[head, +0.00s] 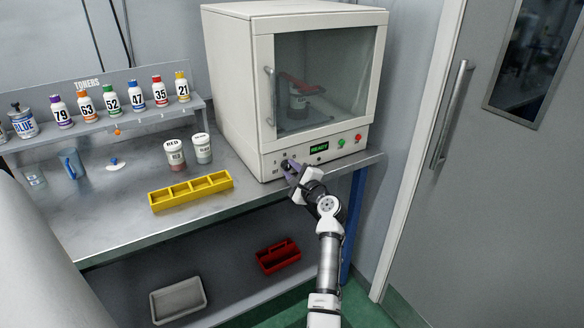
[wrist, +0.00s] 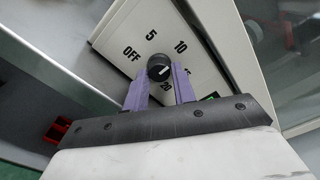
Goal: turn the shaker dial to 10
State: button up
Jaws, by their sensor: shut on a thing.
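The shaker (head: 235,75) is a cream cabinet with a windowed door, standing at the right end of the bench. Its dial (wrist: 159,66) is a small black knob on the front panel, with OFF, 5, 10 and 20 printed around it in the wrist view. My gripper (wrist: 160,75) has its two purple fingers shut on the dial, one on each side. A short white mark shows on the knob; which number it points to is hard to tell. In the head view my gripper (head: 290,168) covers most of the dial at the panel's lower left.
The panel has a READY display (head: 319,147), a green button (head: 341,142) and a red button (head: 358,137). A vertical door handle (head: 270,96) is above my gripper. A yellow tray (head: 191,191) and two tubs stand left on the bench. A grey door is at right.

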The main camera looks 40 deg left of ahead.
dwell(0.5)
jog(key=o, duration=1)
jog(key=b+v, duration=0.2)
jog(key=v, duration=1.1)
jog(key=shift+s+d+b, duration=0.2)
jog(key=shift+d+b, duration=0.15)
jog(key=shift+b, duration=0.05)
